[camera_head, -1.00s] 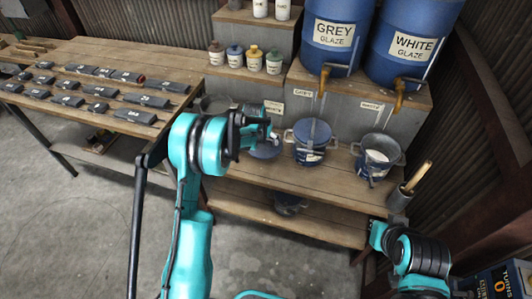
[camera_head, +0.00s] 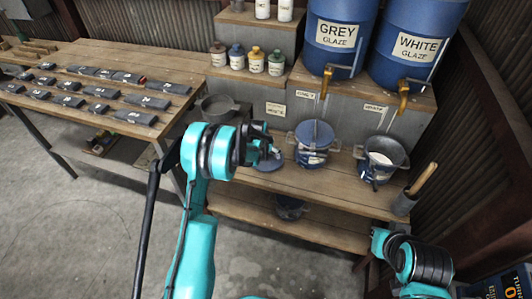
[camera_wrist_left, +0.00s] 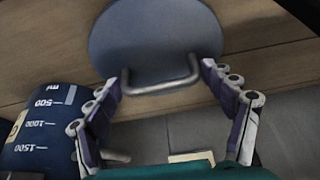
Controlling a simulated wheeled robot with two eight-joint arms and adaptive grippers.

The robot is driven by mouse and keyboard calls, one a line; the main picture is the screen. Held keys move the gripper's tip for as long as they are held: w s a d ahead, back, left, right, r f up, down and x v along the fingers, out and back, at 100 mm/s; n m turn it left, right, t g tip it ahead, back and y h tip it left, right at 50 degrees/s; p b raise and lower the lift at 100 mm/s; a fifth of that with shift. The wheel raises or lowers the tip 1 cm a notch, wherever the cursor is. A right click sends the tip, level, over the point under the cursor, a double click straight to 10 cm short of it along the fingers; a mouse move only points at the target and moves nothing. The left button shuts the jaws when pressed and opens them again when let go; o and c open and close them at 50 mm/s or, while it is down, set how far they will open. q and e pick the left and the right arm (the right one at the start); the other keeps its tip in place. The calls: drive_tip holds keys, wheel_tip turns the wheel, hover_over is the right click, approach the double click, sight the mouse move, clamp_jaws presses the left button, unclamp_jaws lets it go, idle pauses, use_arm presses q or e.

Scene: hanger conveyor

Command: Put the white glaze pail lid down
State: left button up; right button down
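The white glaze pail lid, a blue disc with a grey bar handle, shows in the left wrist view (camera_wrist_left: 150,35). In the head view the lid (camera_head: 268,166) is at the wooden bench top, partly hidden by my left gripper (camera_head: 268,150). My left gripper's fingers (camera_wrist_left: 160,85) are spread, one at each end of the handle, with small gaps; it looks open.
A blue pail with a lid on (camera_head: 314,142) stands between the lid and the white glaze pail. A dark pan (camera_head: 219,107) is behind my left gripper. A holder with wooden handles (camera_head: 404,203) stands at the bench's right end. Glaze barrels (camera_head: 415,45) stand behind.

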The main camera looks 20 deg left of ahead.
use_arm(q)
drive_tip(key=shift+o, duration=0.6)
drive_tip(key=shift+r, duration=0.15)
drive_tip(key=shift+s+r+p, duration=0.1)
drive_tip(key=shift+r+p, duration=0.2)
drive_tip(key=shift+r, duration=0.05)
drive_tip(key=s+d+f+p+v, duration=0.1)
drive_tip(key=p+v, duration=0.1)
drive_tip(key=v, duration=1)
drive_tip(key=s+d+p+v, duration=0.1)
drive_tip(key=s+v, duration=0.1)
drive_tip(key=v, duration=1)
drive_tip(key=s+d+r+t, duration=0.1)
drive_tip(key=s+r, duration=0.1)
drive_tip(key=s, duration=1)
drive_tip(key=s+d+r+t, duration=0.1)
drive_tip(key=s+r, duration=0.2)
drive_tip(key=s, duration=0.9)
drive_tip(key=shift+s+n, duration=0.3)
